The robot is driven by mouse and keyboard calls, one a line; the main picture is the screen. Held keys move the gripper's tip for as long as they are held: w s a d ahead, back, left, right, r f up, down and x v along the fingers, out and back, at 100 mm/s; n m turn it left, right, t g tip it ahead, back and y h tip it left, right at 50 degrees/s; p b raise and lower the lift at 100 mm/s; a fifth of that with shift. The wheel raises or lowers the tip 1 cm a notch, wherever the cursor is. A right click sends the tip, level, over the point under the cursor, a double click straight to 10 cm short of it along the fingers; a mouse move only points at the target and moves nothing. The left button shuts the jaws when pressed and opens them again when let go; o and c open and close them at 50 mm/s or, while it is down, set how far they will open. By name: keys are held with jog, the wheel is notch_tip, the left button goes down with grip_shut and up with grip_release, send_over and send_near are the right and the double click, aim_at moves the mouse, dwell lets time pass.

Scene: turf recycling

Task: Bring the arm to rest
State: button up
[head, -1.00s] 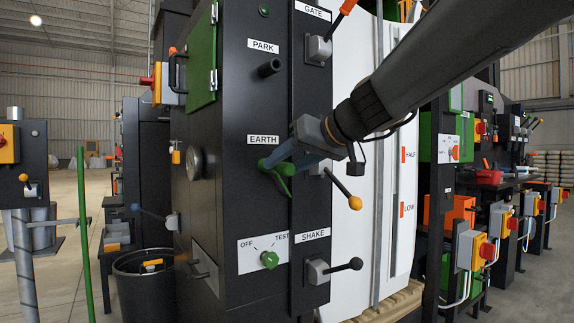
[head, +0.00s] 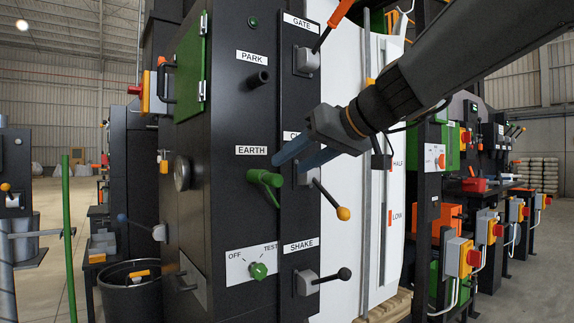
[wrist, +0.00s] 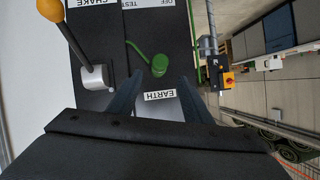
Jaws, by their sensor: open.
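My gripper (head: 290,163) is open and empty in front of the black cabinet (head: 222,215) in the head view. Its two blue-grey fingers point left, just right of and slightly above the green earth handle (head: 264,178). The handle sits below the EARTH label (head: 252,150), apart from the fingers as far as I can tell. In the wrist view, my gripper (wrist: 156,92) has its fingers spread wide, with the green handle (wrist: 158,66) beyond the tips and nothing between them. The arm reaches in from the upper right.
A yellow-knobbed lever (head: 343,213) is close below my gripper. The orange-handled GATE lever (head: 340,12) is above, the black-knobbed SHAKE lever (head: 344,273) below. A dark peg (head: 258,81) is under PARK. A white bag (head: 345,200) stands right of the cabinet.

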dwell(0.4)
jog(key=s+a+f+g+h, duration=0.1)
jog(key=s+a+f+g, duration=0.3)
jog(key=f, duration=0.7)
jog(key=s+a+f+g+h, duration=0.1)
jog(key=s+f+g+h, duration=0.1)
jog(key=s+f, duration=0.75)
jog(key=s+d+f+g+h, duration=0.2)
jog(key=s+d+f+h, duration=0.1)
jog(key=s+f, duration=0.55)
jog(key=s+d+f+g+h, duration=0.25)
jog(key=s+f, duration=0.35)
jog(key=f, duration=0.6)
jog(key=d+r+m+p, duration=0.5)
jog(key=d+r+p, duration=0.9)
jog(key=r+p, duration=0.5)
jog(key=t+p, duration=0.1)
jog(key=p, duration=0.4)
jog(key=shift+d, duration=0.35)
